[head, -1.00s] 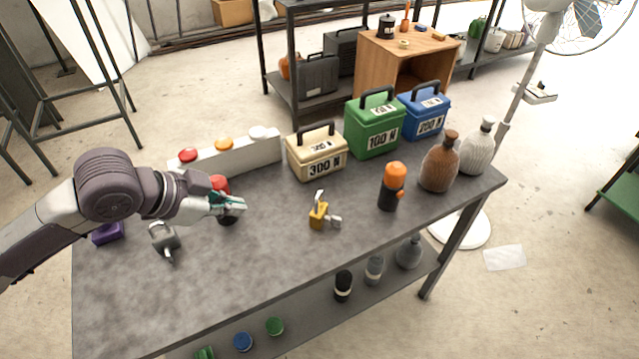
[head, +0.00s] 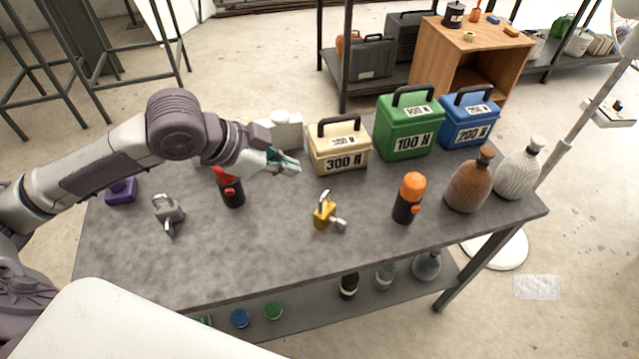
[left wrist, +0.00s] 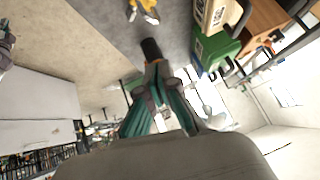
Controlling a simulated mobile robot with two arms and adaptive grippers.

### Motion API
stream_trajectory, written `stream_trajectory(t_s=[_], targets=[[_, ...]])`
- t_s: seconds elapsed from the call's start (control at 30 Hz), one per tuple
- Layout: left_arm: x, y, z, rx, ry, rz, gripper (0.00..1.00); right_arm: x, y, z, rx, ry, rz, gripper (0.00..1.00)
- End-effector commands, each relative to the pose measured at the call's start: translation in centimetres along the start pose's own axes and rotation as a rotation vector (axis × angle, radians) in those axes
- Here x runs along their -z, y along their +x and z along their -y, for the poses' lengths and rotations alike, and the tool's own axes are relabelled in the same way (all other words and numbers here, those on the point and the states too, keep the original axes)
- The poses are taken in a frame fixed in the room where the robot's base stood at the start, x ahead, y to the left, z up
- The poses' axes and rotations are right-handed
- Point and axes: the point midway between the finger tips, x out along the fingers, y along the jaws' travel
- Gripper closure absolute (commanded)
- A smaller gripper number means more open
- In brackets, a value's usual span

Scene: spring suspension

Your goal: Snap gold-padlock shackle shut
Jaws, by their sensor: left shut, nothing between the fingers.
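The gold padlock (head: 322,214) stands on the grey table near its middle, its shackle up on top and a silver key-like piece (head: 340,225) beside its lower right. The padlock also shows at the top edge of the left wrist view (left wrist: 148,12). My left gripper (head: 292,167) is shut and empty above the table, behind and left of the padlock and apart from it. Its teal fingers also show in the left wrist view (left wrist: 158,75).
A grey padlock (head: 167,212) and a red-topped black cylinder (head: 232,190) are at left. Beige (head: 338,163), green (head: 405,143) and blue (head: 469,130) boxes line the back. An orange-topped cylinder (head: 408,200) and two bottles stand right. The front tabletop is clear.

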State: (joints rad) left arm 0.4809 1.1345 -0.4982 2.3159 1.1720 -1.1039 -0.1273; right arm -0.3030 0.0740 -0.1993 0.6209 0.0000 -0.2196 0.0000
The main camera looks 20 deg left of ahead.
Motion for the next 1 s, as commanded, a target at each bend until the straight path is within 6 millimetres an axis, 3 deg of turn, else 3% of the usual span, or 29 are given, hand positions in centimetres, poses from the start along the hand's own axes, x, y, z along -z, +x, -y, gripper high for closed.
stream_trajectory(t_s=[0.23, 0.6, 0.73, 1.0], targets=[[0.2, 2.3, -0.1, -0.005, -0.003, -0.003, 1.0, -0.3, -0.6, 0.5, 0.006, -0.002, 0.005, 1.0], [0.2, 10.1, -0.1, -0.004, -0.003, -0.001, 1.0, 0.2, -2.1, -0.8, -0.009, -0.004, 0.001, 1.0], [-1.5, 11.5, -0.1, -0.002, -0.003, 0.004, 1.0, 0.3, -2.6, -0.8, -0.009, -0.003, 0.0, 1.0], [-2.8, 12.8, -0.1, -0.001, 0.0, 0.001, 1.0, 0.3, -2.9, -0.8, -0.009, -0.003, 0.0, 1.0]])
